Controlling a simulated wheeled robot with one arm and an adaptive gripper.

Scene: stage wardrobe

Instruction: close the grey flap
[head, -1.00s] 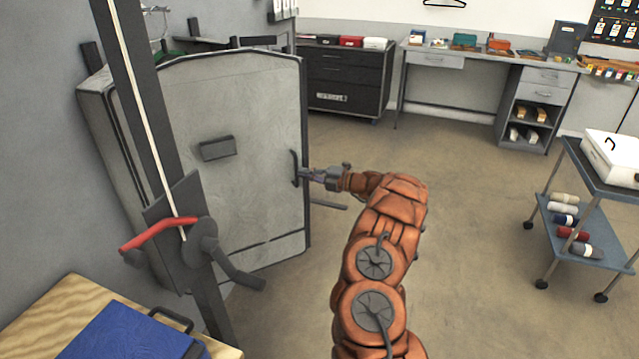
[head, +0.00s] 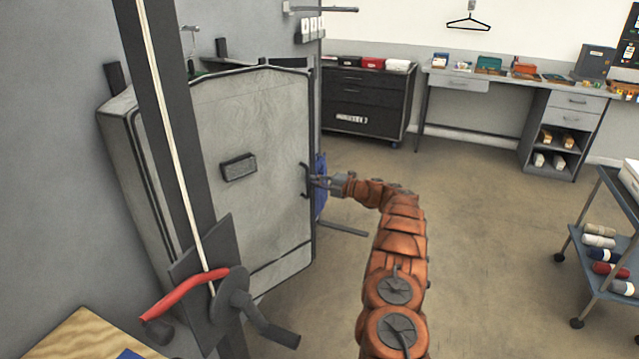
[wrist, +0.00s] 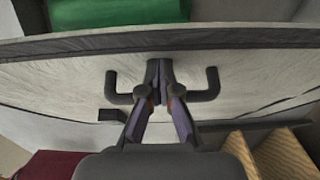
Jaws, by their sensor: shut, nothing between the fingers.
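The grey flap (head: 265,215) is a large upright panel on the grey trunk-like case at the left wall. It bears a small dark block (head: 239,167) and a dark bar handle (head: 305,181) near its right edge. How far it stands from the case is hard to tell. My gripper (head: 316,182) is at the handle, with its fingers together. In the wrist view, the fingertips (wrist: 158,88) meet at the middle of the handle, whose bent ends (wrist: 212,80) show on both sides. They hide the bar's middle; contact is unclear.
A dark post with a red lever (head: 185,292) stands before the flap. Something blue (head: 321,190) shows past the flap's right edge. A blue trolley (head: 610,265) stands at right, a black drawer cabinet (head: 365,105) behind. The floor between is clear.

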